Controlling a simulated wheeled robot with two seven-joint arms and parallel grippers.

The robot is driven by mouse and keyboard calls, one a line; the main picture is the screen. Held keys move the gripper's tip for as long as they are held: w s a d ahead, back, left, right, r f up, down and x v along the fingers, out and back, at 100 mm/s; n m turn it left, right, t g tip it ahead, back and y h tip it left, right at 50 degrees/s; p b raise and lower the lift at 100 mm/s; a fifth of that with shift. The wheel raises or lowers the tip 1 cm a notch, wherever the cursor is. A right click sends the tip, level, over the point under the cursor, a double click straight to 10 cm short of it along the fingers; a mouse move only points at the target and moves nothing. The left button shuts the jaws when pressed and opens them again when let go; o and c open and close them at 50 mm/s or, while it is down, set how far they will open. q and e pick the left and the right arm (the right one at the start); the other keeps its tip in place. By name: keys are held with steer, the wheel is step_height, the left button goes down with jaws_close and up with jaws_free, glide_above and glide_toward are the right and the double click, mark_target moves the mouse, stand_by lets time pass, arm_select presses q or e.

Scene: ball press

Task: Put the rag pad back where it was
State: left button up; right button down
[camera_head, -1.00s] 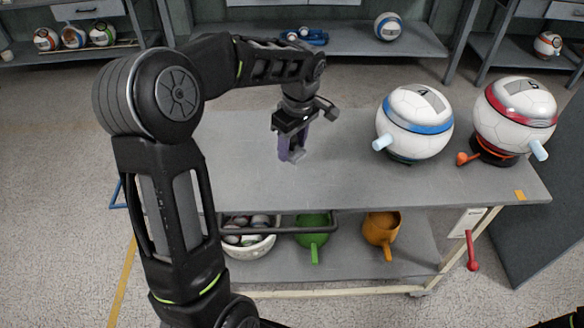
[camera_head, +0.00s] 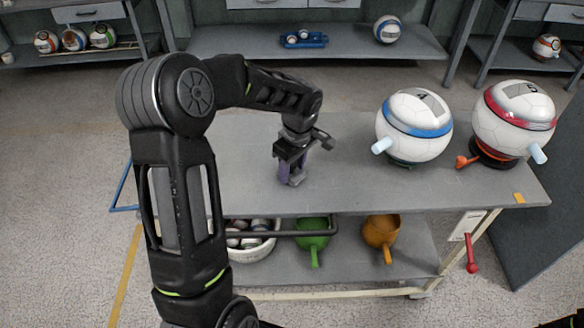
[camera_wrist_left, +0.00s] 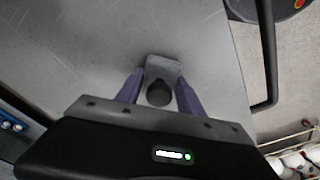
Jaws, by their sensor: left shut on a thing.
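My left gripper (camera_head: 292,180) points down at the left part of the cart's grey top (camera_head: 350,190). Its two purple fingers are shut on the rag pad, a small grey block with a dark round knob. The rag pad (camera_wrist_left: 164,70) shows between the fingertips in the left wrist view, with the fingers on either side of the knob. The pad is at or just above the cart top; I cannot tell whether it touches. In the head view the fingers mostly hide it. My right gripper is not in view.
Two white balls, one with a blue band (camera_head: 414,125) and one with a red band (camera_head: 514,120), stand at the right of the cart top. A basket (camera_head: 250,246), a green pot (camera_head: 314,236) and an orange pot (camera_head: 381,231) sit on the lower shelf. The middle of the top is clear.

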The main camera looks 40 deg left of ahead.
mark_target(296, 176)
arm_select(q)
steer(key=shift+f+b, duration=0.25)
steer(key=shift+b, duration=0.05)
steer(key=o, duration=1.2)
steer(key=shift+r, duration=0.1)
steer(key=shift+r, duration=0.15)
step_height(296, 176, up, 12)
steer(key=d, duration=0.1)
steer(key=shift+d, duration=0.25)
steer(key=shift+s, duration=0.2)
